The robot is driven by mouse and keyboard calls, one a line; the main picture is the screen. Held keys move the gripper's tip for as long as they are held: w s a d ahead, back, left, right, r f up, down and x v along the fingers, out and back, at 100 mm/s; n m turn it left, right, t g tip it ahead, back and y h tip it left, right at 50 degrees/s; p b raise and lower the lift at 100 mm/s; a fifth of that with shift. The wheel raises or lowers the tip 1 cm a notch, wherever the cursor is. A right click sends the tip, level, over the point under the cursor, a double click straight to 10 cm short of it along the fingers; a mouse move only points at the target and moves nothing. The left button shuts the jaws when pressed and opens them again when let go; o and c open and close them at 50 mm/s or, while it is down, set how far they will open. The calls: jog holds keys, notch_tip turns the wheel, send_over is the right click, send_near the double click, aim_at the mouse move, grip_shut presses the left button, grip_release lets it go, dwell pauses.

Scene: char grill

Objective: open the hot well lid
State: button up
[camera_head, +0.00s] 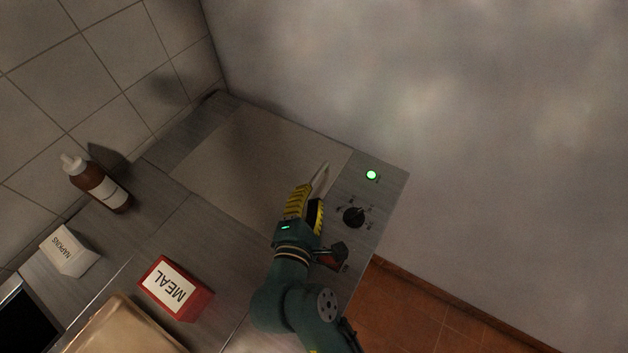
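The hot well lid appears to be the flat, pale panel (235,160) set in the steel counter by the wall. It lies level with the counter and looks closed. My gripper (319,182), with yellow and black striped parts, is over the panel's right edge, near the control strip. A slim pale piece shows at its tip; I cannot tell whether this is a fingertip or a lid handle. Whether the gripper touches the lid or is shut on anything is unclear from this angle. My arm hides the panel's near right corner.
A control strip on the right has a lit green lamp (371,175) and a black knob (353,216). Walls bound the back; floor shows lower right.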

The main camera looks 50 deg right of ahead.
aim_at(314, 179)
jog(key=x, duration=0.5)
jog(key=shift+w+d+b, duration=0.15)
jog(key=shift+d+b, duration=0.15)
jog(key=shift+b, duration=0.1)
jog(key=shift+a, duration=0.1)
grip_shut()
